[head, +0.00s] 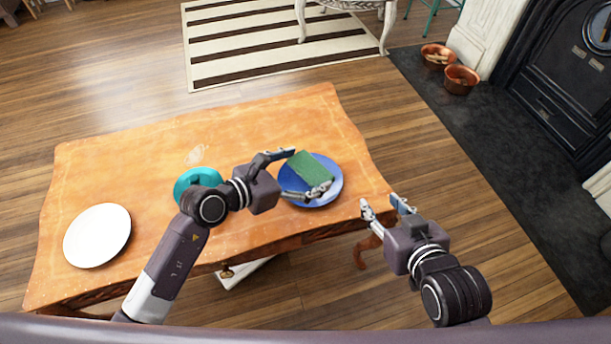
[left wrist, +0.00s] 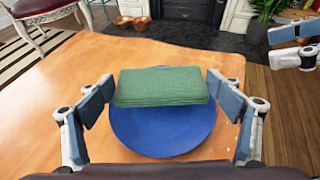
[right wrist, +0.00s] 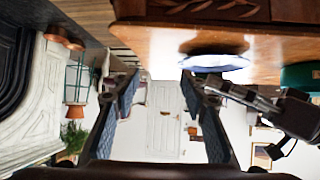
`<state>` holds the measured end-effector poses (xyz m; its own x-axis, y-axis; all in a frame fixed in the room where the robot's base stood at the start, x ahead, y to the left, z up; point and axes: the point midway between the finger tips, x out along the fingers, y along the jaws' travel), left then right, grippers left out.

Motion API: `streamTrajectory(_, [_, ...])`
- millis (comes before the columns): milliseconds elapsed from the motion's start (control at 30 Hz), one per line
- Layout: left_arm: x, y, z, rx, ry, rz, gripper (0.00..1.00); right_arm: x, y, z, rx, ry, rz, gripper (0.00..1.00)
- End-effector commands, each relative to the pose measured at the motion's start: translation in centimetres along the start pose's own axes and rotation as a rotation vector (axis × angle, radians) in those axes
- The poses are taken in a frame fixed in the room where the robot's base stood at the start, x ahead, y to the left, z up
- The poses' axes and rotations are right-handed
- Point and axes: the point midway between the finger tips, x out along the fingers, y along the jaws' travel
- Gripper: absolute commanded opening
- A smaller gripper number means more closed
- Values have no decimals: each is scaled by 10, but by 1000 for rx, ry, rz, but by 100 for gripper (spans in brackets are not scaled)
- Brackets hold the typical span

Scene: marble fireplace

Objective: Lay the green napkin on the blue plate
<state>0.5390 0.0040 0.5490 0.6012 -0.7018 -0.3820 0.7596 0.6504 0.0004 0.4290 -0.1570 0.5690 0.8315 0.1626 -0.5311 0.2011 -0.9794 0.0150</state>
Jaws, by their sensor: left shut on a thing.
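The green napkin (head: 311,167) is a folded rectangular block between the fingers of my left gripper (head: 309,171). In the left wrist view the napkin (left wrist: 162,87) spans the gap between the two finger pads, and the gripper is shut on it. The napkin is over the blue plate (head: 336,178) and covers its far part in the left wrist view (left wrist: 160,137). I cannot tell whether its underside touches the plate. My right gripper (head: 383,206) is open and empty, off the table's right front edge.
The wooden table (head: 130,165) also holds a white plate (head: 97,235) at the left and a teal dish (head: 195,175), partly hidden by my left arm. Copper pots (head: 461,79) stand on the dark hearth at the right. The table's back middle is clear.

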Motion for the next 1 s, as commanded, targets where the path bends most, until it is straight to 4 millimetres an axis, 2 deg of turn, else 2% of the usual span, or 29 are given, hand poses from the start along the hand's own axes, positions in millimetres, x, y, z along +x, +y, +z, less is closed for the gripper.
streamTrajectory(33, [3,0,-8,-1,2,-1,66,3,-2,-9,0,47,-3,40])
streamTrajectory(200, [8,0,-20,-1,0,-1,66,4,-6,-45,-1,201,-12,40])
streamTrajectory(300, [10,0,-24,0,0,-1,66,2,-8,-59,-1,255,-15,40])
streamTrajectory(1000, [12,0,-29,1,1,-1,66,-1,-9,-74,0,322,-18,40])
